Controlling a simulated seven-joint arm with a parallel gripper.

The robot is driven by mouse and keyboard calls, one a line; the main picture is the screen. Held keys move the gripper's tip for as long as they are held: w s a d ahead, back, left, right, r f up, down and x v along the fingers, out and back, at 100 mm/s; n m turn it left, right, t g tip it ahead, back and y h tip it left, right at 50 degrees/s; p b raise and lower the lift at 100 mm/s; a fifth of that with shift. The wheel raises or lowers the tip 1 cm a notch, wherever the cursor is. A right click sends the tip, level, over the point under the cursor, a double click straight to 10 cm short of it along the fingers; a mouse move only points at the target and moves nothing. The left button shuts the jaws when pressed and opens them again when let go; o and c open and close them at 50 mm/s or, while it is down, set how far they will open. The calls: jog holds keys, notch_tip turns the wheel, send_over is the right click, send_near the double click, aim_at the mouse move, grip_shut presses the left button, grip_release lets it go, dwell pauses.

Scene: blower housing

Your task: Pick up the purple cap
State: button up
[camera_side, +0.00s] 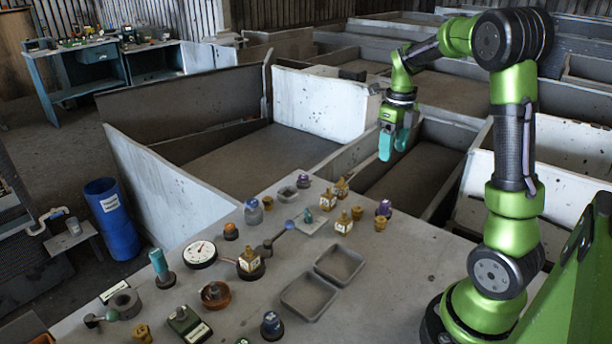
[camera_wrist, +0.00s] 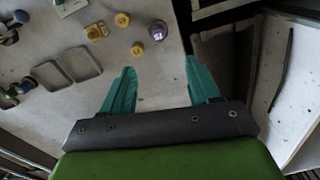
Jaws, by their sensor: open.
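A small purple cap (camera_side: 384,207) sits near the table's far right edge, beside several brass-yellow fittings. It also shows at the top of the wrist view (camera_wrist: 158,30), as a dark purple round piece. A second purple piece (camera_side: 303,181) stands at the table's far edge in the side view. Which one the task means is not certain. My gripper (camera_side: 393,143) is open and empty, with teal fingers, raised above and beyond the table's far right edge. In the wrist view, the purple cap lies ahead of the gap between my fingertips (camera_wrist: 160,66).
Yellow fittings (camera_side: 380,223) stand close to the purple cap. Two shallow grey trays (camera_side: 338,265) lie near the table's middle. A gauge (camera_side: 200,254) and several small parts crowd the left side. Low white partition walls (camera_side: 325,103) stand behind the table.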

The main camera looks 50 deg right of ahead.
aim_at(385, 201)
jog(key=shift+m, duration=0.6)
notch_tip(385, 201, down, 17)
jog(key=shift+a+r, duration=0.1)
jog(key=c, duration=1.1)
